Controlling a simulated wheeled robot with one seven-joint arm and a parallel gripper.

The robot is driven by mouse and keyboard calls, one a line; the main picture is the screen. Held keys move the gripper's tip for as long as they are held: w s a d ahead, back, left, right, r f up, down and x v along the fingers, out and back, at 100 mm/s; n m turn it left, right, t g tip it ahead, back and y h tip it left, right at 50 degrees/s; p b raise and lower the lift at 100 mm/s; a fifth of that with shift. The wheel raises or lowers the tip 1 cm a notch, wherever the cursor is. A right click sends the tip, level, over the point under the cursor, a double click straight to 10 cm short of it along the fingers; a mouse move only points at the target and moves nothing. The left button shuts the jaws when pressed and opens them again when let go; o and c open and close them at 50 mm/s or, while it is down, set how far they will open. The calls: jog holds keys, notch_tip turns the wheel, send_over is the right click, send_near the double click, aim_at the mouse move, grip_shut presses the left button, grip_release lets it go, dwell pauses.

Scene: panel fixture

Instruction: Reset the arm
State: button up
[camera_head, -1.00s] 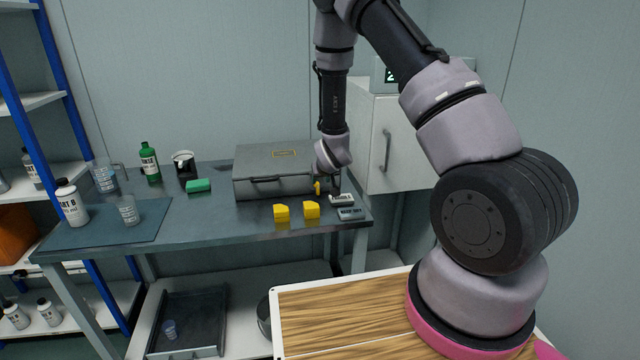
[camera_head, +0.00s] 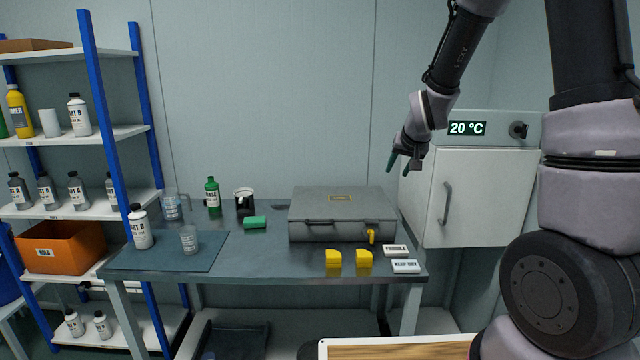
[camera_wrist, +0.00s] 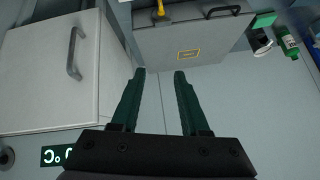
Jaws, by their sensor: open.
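My gripper (camera_head: 399,163) is raised in the air in front of the white cabinet, above and to the right of the grey case, touching nothing. Its two dark green fingers are apart with nothing between them; they also show in the wrist view (camera_wrist: 160,74). My arm comes down from the upper right of the head view. The grey case (camera_head: 340,203) lies shut on the dark workbench (camera_head: 290,262), with a yellow part (camera_head: 371,236) at its front right.
The white cabinet (camera_head: 480,198) with a 20 °C display stands at right, close to my arm. Two yellow blocks (camera_head: 334,259) and two small labelled blocks (camera_head: 397,251) sit at the bench front. Bottles, a jug and a green block stand left. The wall space above the bench is clear.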

jog(key=s+d+f+v, duration=0.1)
jog(key=v, duration=1.6)
jog(key=s+r, duration=0.3)
jog(key=s, duration=0.5)
jog(key=s+r+m+y, duration=0.1)
jog(key=s+r, duration=0.2)
jog(key=s, duration=0.5)
jog(key=shift+s+d+m+g, duration=0.25)
jog(key=shift+d+m+g, duration=0.05)
jog(key=shift+d+g, duration=0.15)
